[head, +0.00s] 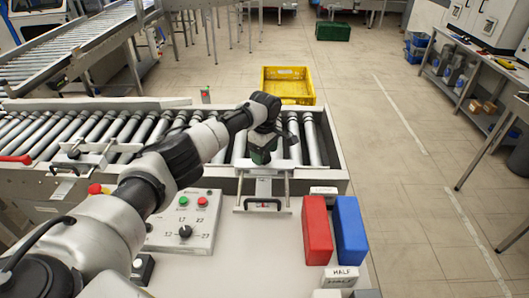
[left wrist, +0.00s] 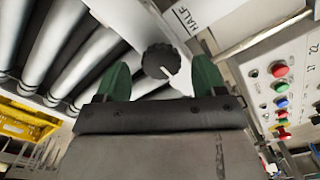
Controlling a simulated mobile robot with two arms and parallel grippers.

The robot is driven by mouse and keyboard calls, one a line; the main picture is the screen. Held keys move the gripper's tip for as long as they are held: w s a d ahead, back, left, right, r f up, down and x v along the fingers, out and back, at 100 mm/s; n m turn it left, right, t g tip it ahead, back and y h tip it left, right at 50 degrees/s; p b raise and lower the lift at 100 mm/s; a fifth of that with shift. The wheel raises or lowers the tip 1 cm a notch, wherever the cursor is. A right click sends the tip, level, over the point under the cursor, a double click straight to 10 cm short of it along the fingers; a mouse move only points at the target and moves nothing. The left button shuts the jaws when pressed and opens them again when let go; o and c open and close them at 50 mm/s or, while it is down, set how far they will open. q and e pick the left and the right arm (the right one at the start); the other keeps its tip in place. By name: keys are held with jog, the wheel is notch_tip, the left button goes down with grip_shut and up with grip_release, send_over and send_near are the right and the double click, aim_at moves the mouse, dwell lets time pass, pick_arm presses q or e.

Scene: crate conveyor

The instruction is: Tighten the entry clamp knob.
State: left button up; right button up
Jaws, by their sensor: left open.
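A black, ridged knob (left wrist: 163,60) shows in the left wrist view, with a small white pointer on it. My left gripper (left wrist: 162,78) has its two green fingers open, one on each side of the knob, with a gap visible on both sides. In the head view, my left gripper (head: 262,155) points down over the right end of the roller conveyor, above a metal clamp (head: 263,187) with a bar handle. The knob there is hidden by my gripper. My right gripper is in neither view.
A second clamp with a black knob (head: 73,153) sits further left on the conveyor. A control box (head: 185,222) with buttons and a dial stands in front. A red block (head: 316,230) and a blue block (head: 350,230) stand at right. A yellow crate (head: 287,73) lies beyond.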

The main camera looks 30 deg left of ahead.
pick_arm(q)
jog(key=shift+s+f, duration=0.1)
jog(key=shift+f, duration=0.4)
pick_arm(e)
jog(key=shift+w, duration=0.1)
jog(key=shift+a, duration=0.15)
pick_arm(q)
jog(key=c, duration=0.9)
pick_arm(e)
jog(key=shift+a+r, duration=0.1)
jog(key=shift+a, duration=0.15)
